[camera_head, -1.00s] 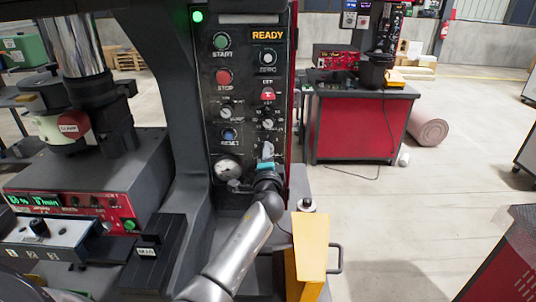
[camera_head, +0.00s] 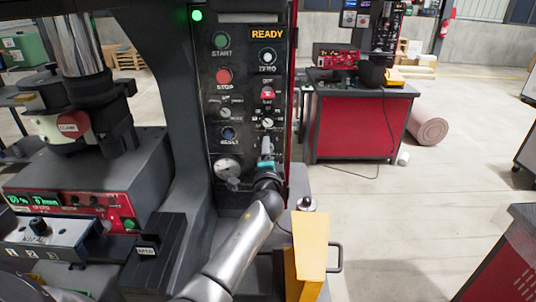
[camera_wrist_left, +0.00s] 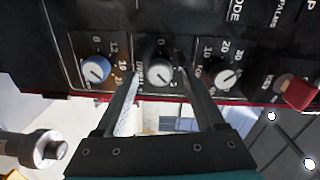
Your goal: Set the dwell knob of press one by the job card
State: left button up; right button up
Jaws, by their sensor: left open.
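The black press panel (camera_head: 245,60) stands upright in the head view, with buttons, knobs and a lit READY sign. My left gripper (camera_head: 266,147) is at its lower right part, below a small knob (camera_head: 267,123). In the left wrist view my left gripper (camera_wrist_left: 162,76) is open, with one finger on each side of a grey knob (camera_wrist_left: 160,72). Its rotated label seems to read DWELL; contact is not clear. The gripper hides this knob in the head view. My right gripper is not in view. I cannot make out a job card.
In the left wrist view a blue knob (camera_wrist_left: 96,70) sits left of the fingers and another grey knob (camera_wrist_left: 223,75) right of them, close by. A yellow block (camera_head: 310,248) with a handle stands right of my arm.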

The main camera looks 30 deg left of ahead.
pick_arm(q)
jog(key=v, duration=1.5)
jog(key=shift+s, duration=0.2)
